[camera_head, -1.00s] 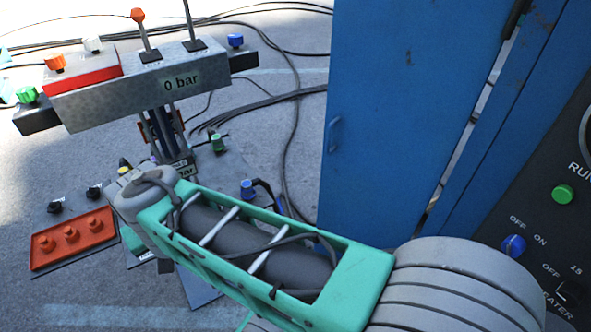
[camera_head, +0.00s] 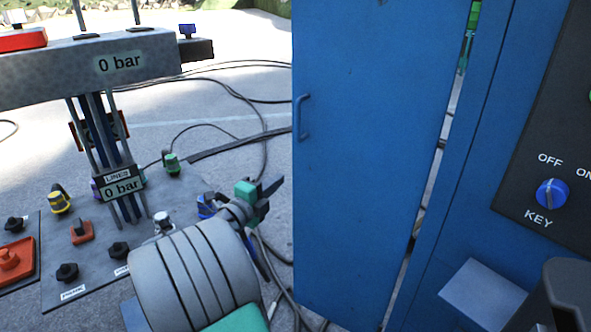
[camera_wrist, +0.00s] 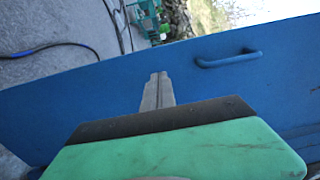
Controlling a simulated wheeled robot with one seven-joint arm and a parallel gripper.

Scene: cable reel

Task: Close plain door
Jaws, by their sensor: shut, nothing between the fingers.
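The plain blue door (camera_head: 365,170) stands open, its handle (camera_head: 303,117) near its left edge. A narrow gap shows between its right edge and the blue cabinet (camera_head: 465,170). My gripper (camera_head: 272,188) is left of the door in the head view, below handle height; whether it touches the door cannot be told there. In the wrist view my gripper's closed fingers (camera_wrist: 158,88) are seen against the blue door (camera_wrist: 100,100), with the handle (camera_wrist: 229,59) to their right. The fingers are shut and empty.
A valve stand (camera_head: 120,70) with gauges reading 0 bar is at the left. A panel with knobs (camera_head: 118,250) lies below it. Black cables (camera_head: 240,150) cross the ground between stand and door. A black key-switch panel (camera_head: 545,150) is at the right.

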